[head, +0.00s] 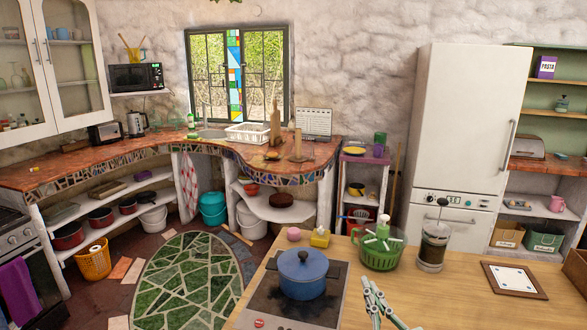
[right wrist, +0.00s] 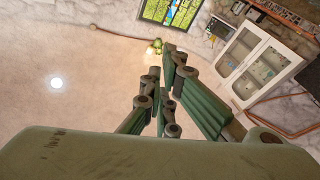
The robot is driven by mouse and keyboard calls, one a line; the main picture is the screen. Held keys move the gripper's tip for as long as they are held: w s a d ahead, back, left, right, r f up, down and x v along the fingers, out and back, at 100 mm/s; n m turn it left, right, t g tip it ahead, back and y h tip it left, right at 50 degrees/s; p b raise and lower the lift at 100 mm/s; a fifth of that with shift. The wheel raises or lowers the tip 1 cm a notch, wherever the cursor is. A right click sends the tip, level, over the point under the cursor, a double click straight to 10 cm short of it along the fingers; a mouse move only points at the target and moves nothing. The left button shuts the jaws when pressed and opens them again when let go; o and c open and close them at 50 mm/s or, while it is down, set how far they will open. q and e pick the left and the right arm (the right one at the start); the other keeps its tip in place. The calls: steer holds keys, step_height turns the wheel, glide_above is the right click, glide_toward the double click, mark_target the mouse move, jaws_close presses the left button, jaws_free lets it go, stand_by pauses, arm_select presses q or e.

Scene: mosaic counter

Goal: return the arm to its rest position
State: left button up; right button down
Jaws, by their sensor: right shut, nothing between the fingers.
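My right gripper (head: 370,290) shows at the bottom of the head view, its green and grey fingers pointing up over the wooden counter (head: 455,305). It is shut and empty, in front of the blue pot and to the left of the press. In the right wrist view the shut fingers (right wrist: 165,75) stand against the pale ceiling and wall, touching nothing. My left gripper shows in neither view.
Near my right gripper stand a blue pot (head: 302,275) on a black hob (head: 270,305), a green basket (head: 382,258) and a French press (head: 433,245). A framed board (head: 514,279) lies right. Counter between gripper and board is clear.

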steer(key=s+d+f+m+g+h, duration=0.3)
steer(key=s+d+f+g, duration=0.15)
steer(key=f, duration=0.35)
steer(key=s+d+f+m+g+h, duration=0.25)
steer(key=s+d+f, duration=0.2)
steer(key=f, duration=0.35)
steer(key=s+a+f+n+g+y, duration=0.15)
steer(key=s+f+g, duration=0.35)
steer(key=s, duration=0.5)
steer(key=s+a+f+g, duration=0.2)
steer(key=s+f+g, duration=0.3)
steer(key=s, duration=0.5)
step_height(320, 180, down, 28)
steer(key=s+b, duration=0.2)
arm_select(q)
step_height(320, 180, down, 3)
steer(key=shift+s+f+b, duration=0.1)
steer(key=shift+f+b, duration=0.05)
steer(key=shift+b, duration=0.45)
arm_select(e)
steer(key=s+d+f+g, duration=0.1)
steer(key=s+d+f, duration=0.1)
steer(key=s+f, duration=1.4)
steer(key=shift+s+d+f+n+g, duration=0.35)
steer(key=shift+s+f+n+g, duration=0.05)
steer(key=shift+f, duration=0.55)
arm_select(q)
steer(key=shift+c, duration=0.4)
